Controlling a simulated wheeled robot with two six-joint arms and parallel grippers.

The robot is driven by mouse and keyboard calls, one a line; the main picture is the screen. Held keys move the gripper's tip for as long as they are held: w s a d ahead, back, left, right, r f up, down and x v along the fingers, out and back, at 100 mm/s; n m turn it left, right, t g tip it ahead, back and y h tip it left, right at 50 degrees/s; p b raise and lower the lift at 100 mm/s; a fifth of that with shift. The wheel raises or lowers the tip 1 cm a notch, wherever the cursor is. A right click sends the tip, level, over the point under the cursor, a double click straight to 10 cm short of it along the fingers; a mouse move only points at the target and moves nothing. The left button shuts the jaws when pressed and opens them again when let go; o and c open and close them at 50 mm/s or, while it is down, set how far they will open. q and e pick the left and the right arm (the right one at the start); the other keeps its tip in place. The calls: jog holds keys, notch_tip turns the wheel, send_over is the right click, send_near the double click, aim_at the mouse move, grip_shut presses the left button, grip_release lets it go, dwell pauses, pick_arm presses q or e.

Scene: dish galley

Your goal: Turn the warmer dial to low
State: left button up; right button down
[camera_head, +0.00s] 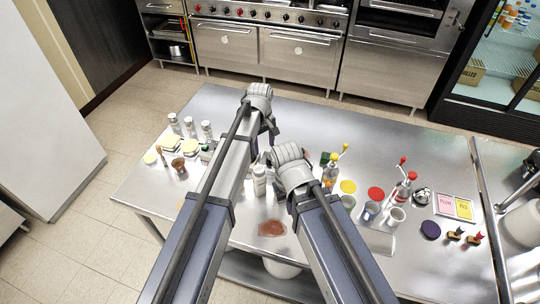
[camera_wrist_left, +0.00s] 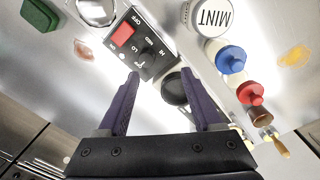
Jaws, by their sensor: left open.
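The warmer's control panel (camera_wrist_left: 143,44) is a black plate marked OFF, LO and HI, with a red part (camera_wrist_left: 127,27) at one end. A dark knob shape sits beside the markings; I cannot tell which mark it points to. My left gripper (camera_wrist_left: 160,76) is open and empty, with its two fingers apart just below the panel in the left wrist view. A round black piece (camera_wrist_left: 175,88) shows between the fingers. In the head view my arms hide the panel, and my right gripper is hidden by its own arm.
A MINT jar (camera_wrist_left: 210,16), a blue-lidded jar (camera_wrist_left: 231,60) and a red-lidded jar (camera_wrist_left: 250,93) stand right of the panel. A green block (camera_wrist_left: 40,16) is left. The steel table (camera_head: 210,103) is clear at its far edge; pump bottles, cups and lids crowd its right.

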aim_at(270, 157)
pick_arm(q)
jog(key=shift+w+d+n, duration=0.3)
jog(key=shift+w+d, duration=0.6)
jog(key=shift+d, duration=0.05)
jog(key=shift+s+f, duration=0.1)
jog(key=shift+f, duration=0.05)
pick_arm(e)
jog(key=shift+f, duration=0.15)
pick_arm(q)
notch_tip(270, 157, down, 8)
jog(key=b, duration=0.8)
jog(key=shift+d, duration=0.1)
pick_arm(e)
notch_tip(270, 157, down, 8)
jog(key=shift+r, duration=0.2)
pick_arm(q)
jog(key=shift+r, duration=0.2)
grip_shut()
